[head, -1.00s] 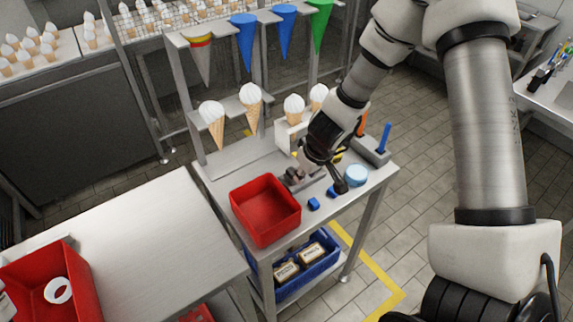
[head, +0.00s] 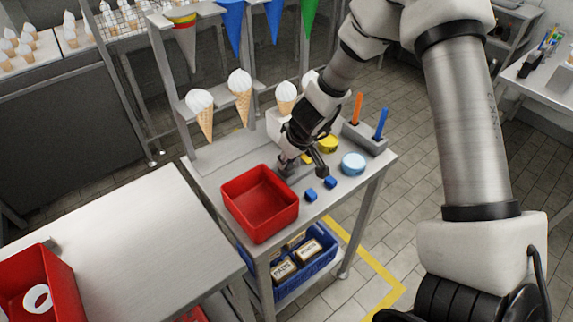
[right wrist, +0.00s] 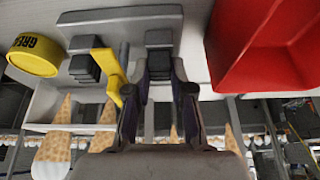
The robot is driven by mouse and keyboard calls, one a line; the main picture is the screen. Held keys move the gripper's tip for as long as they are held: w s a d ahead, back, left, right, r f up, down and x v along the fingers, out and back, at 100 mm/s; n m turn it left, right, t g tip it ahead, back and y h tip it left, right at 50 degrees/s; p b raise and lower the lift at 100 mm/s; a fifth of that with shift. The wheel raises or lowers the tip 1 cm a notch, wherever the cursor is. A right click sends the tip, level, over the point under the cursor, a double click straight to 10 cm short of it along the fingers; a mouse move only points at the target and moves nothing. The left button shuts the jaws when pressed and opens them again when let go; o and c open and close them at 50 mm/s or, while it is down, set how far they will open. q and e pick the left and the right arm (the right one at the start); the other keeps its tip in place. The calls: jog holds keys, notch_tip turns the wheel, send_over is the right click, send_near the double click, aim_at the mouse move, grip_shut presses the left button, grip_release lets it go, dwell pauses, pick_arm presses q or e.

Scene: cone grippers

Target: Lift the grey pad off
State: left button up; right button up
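Small dark grey pads stand on a grey mount (right wrist: 120,18) in the right wrist view. One pad (right wrist: 159,40) lies straight ahead, between my right gripper's fingers (right wrist: 160,75); a second grey pad (right wrist: 85,68) sits to its left, beside a yellow part (right wrist: 112,78). In the head view my right gripper (head: 302,168) is low over the cart top, just behind the red bin, and hides most of the mount. Its fingers look apart, one on each side of the pad; I see no clear contact. My left gripper is not in view.
A red bin (head: 250,222) stands close to the gripper. Blue cubes (head: 311,195), a light blue tub (head: 353,163), a yellow tub (head: 328,144) and a grey stick holder (head: 365,138) are nearby. Ice-cream cones (head: 240,92) hang behind. The left table (head: 140,240) has bare room.

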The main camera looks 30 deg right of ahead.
dwell(0.3)
notch_tip(320, 180, up, 15)
jog(key=p, duration=1.5)
